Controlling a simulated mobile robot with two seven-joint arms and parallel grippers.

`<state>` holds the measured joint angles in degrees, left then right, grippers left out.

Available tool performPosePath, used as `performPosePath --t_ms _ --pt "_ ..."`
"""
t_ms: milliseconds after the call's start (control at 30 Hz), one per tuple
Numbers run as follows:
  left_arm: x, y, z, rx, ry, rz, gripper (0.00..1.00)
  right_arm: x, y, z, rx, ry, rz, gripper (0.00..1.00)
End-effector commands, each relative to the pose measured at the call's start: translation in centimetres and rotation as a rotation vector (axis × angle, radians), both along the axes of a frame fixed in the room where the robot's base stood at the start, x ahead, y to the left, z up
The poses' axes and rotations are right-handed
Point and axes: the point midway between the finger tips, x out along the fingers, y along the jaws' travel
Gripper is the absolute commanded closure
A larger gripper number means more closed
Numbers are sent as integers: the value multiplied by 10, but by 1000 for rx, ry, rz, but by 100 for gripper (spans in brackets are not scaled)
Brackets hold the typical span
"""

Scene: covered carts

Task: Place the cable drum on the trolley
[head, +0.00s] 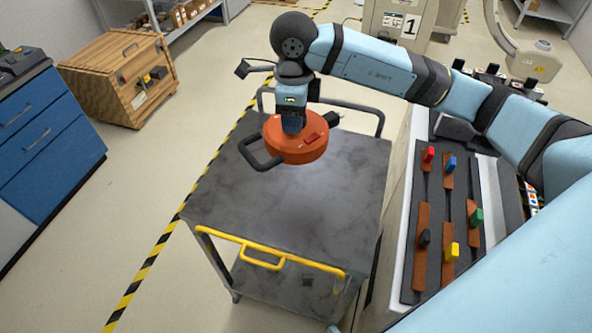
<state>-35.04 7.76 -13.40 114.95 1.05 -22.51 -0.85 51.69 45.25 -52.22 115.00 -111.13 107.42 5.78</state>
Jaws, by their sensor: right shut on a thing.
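The cable drum (296,149) is a round orange body with a black loop handle on its left and a red part on top. It is above the far half of the trolley (300,205), a cart with a dark grey top and a yellow front handle. I cannot tell whether the drum touches the top. My right gripper (293,127) points down and is shut on the drum; its fingertips are partly hidden against it. My left gripper is not in view.
A panel with coloured blocks (450,215) stands close to the trolley's right side. A wooden crate (122,78) and blue drawers (45,140) are at the left. Yellow-black tape (150,262) runs along the floor. The trolley's near top is clear.

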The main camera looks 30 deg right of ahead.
Motion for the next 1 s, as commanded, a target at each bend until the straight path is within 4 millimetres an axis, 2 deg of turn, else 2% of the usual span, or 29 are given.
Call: performPosePath --t_ms 100,300,433,600,767,1000 --pt "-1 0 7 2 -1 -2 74 1 -3 5 2 2 -269 100" --pt "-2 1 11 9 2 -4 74 1 -7 8 2 5 -669 100" --pt "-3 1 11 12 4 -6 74 1 -9 8 2 6 -842 100" --pt "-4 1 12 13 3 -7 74 1 -10 6 2 7 -948 100" --pt "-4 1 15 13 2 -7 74 0 -11 -21 -3 11 -963 100" --pt "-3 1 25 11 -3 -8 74 0 -11 -82 -3 11 -962 100"
